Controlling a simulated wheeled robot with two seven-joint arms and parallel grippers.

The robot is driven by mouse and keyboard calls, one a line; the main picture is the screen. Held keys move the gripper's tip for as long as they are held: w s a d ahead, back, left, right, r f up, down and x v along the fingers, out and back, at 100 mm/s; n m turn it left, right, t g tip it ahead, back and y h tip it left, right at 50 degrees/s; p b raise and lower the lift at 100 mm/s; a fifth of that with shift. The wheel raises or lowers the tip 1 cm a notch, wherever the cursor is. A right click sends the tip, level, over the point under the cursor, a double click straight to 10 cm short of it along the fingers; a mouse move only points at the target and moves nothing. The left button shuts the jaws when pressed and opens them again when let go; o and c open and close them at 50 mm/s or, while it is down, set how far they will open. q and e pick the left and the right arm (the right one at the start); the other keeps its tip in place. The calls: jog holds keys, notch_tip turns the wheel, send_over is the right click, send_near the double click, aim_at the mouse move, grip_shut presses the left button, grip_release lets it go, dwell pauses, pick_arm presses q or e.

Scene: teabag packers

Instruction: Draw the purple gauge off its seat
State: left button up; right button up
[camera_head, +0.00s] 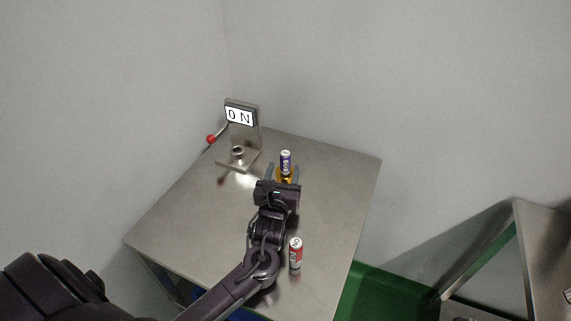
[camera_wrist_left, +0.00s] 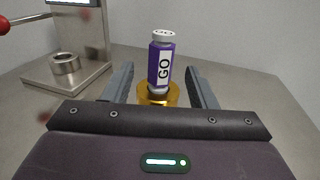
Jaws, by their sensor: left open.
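The purple gauge (camera_head: 286,161) is a small cylinder with a white top and a white "GO" label, as the left wrist view shows (camera_wrist_left: 162,62). It stands upright in a gold ring-shaped seat (camera_wrist_left: 158,95), which also shows in the head view (camera_head: 285,178). My left gripper (camera_head: 284,170) is open, and its fingers (camera_wrist_left: 160,85) stand on either side of the gauge and seat, with visible gaps. My right gripper is not in view.
A metal stand with an "ON" sign (camera_head: 239,116), an empty metal ring (camera_head: 238,151) and a red-knobbed lever (camera_head: 211,139) is at the back left. A red cylinder (camera_head: 296,254) stands near the front. The table's right side (camera_head: 337,190) is clear.

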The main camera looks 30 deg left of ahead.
aim_at(284, 164)
pick_arm(q)
jog(key=x, duration=0.4)
jog(key=shift+r, duration=0.1)
grip_shut()
jog(key=shift+r, duration=0.55)
notch_tip(284, 164, up, 19)
jog(key=p, duration=0.3)
dwell(0.4)
